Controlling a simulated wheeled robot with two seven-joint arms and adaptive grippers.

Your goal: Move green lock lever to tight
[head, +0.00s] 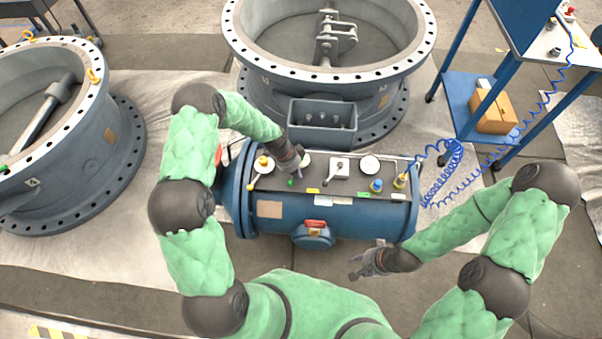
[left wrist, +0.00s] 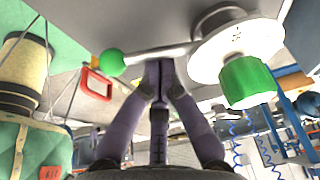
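The green lock lever shows in the left wrist view as a pale rod with a green ball (left wrist: 112,62) at its free end, running to a white round hub (left wrist: 237,45) with a green cylindrical knob (left wrist: 247,82). In the head view its green ball (head: 290,183) sits on the dark panel, left of centre. My left gripper (head: 298,172) is over the panel beside the ball. In the left wrist view its fingertips (left wrist: 160,72) are together, at the rod between ball and hub; contact is unclear. My right gripper (head: 357,267) is open and empty in front of the tank.
Large valve rings (head: 325,77) stand behind and at left. A blue coiled hose (head: 440,175) hangs at right.

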